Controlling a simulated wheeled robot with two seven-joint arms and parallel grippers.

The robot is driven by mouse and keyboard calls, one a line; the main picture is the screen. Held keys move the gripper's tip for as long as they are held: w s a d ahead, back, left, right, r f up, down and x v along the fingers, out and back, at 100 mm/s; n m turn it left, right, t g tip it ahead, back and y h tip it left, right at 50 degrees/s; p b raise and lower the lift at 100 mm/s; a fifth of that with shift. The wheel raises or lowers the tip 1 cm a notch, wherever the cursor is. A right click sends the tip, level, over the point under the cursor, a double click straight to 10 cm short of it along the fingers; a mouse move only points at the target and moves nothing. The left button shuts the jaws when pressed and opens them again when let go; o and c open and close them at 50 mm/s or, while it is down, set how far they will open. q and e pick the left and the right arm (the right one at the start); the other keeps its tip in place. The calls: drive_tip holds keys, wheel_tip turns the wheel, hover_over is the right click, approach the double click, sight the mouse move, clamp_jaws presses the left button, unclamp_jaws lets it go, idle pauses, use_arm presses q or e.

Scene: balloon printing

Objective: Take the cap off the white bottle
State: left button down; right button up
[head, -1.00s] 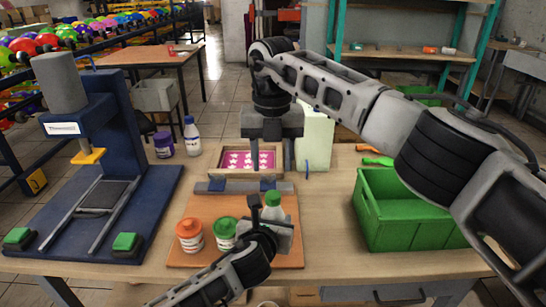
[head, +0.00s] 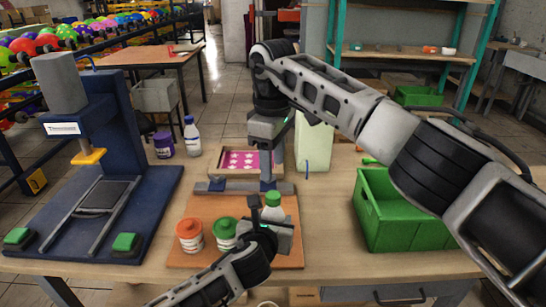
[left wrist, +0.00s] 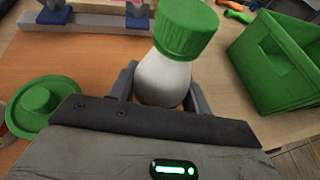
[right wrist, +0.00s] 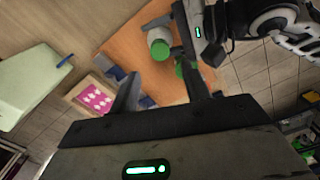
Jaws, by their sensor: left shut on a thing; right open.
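The white bottle (left wrist: 163,78) with its ribbed green cap (left wrist: 187,28) stands between my left gripper's fingers in the left wrist view. My left gripper (left wrist: 160,92) is shut on the bottle's body below the cap. In the head view the green cap (head: 272,199) shows above my left gripper (head: 272,222), at the right side of the orange-brown board. My right gripper (head: 268,180) is open and empty, pointing down just behind the bottle. The right wrist view shows the cap (right wrist: 160,50) beyond and between its open fingers, apart from them.
An orange-lidded jar (head: 190,236) and a green-lidded jar (head: 223,233) stand on the board (head: 205,208) left of the bottle. A framed pink star print (head: 238,162) lies behind. A green crate (head: 400,225) stands right, a blue press (head: 100,190) left.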

sight(273, 195)
wheel_tip(273, 195, down, 8)
drive_tip(key=shift+r, duration=0.15)
drive_tip(key=shift+c, duration=0.2)
